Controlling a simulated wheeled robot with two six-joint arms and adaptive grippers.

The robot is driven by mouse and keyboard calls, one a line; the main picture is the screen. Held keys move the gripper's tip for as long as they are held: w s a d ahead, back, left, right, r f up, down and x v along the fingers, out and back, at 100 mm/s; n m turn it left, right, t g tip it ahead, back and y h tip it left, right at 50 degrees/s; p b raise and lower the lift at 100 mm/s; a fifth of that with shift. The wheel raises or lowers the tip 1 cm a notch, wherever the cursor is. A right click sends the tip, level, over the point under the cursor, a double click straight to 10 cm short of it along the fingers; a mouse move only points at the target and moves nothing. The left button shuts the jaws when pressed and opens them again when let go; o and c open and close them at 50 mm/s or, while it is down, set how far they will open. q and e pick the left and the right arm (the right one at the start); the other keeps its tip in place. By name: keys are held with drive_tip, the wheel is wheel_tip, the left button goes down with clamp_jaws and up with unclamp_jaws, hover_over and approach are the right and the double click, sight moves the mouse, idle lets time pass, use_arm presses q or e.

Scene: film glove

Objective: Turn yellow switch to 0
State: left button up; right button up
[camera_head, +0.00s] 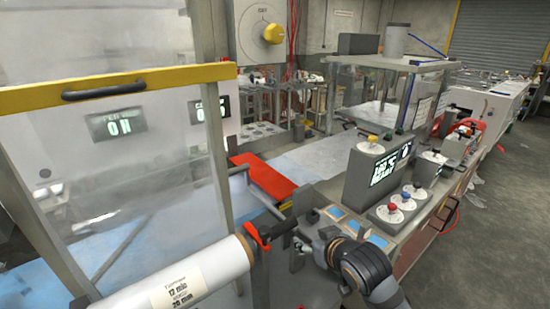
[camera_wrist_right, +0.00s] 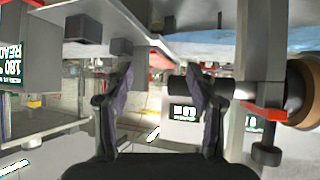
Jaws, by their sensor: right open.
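A large yellow knob (camera_head: 273,33) sits on a grey wall box (camera_head: 258,52) with a round white dial, at the top middle of the head view. Which of these is the task's switch, I cannot tell. My right gripper (camera_head: 303,245) is low in the head view, in front of the console and far below the wall box. In the right wrist view my gripper (camera_wrist_right: 165,88) is open, with nothing between its fingers.
A white film roll (camera_head: 190,280) with a red-and-black end fitting (camera_head: 262,236) lies left of my right gripper. A clear guard with a yellow bar (camera_head: 120,86) stands at left. Red and blue knobs (camera_head: 405,196) sit on the console. A red plate (camera_head: 263,176) lies behind.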

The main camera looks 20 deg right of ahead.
sight(278, 35)
drive_tip(key=w+r+t+y, duration=0.1)
drive_tip(key=w+r+t, duration=0.4)
drive_tip(key=r, duration=0.9)
drive_tip(key=s+a+r+n+t+y, duration=0.2)
drive_tip(key=r+t+y, duration=0.1)
drive_tip(key=r, duration=1.1)
drive_tip(key=s+a+r+n+t+y, duration=0.15)
drive_tip(key=r+y, duration=0.25)
drive_tip(key=r, duration=1.1)
drive_tip(key=shift+t, duration=0.35)
drive_tip(key=p+x, duration=0.7)
drive_tip(key=x, duration=0.1)
drive_tip(key=shift+w+a+f+p, duration=0.1)
drive_tip(key=shift+w+p, duration=0.2)
drive_tip(key=shift+p, duration=0.05)
drive_tip(key=shift+w+a+h, duration=0.3)
drive_tip(key=shift+w, duration=0.3)
drive_tip(key=c, duration=1.2)
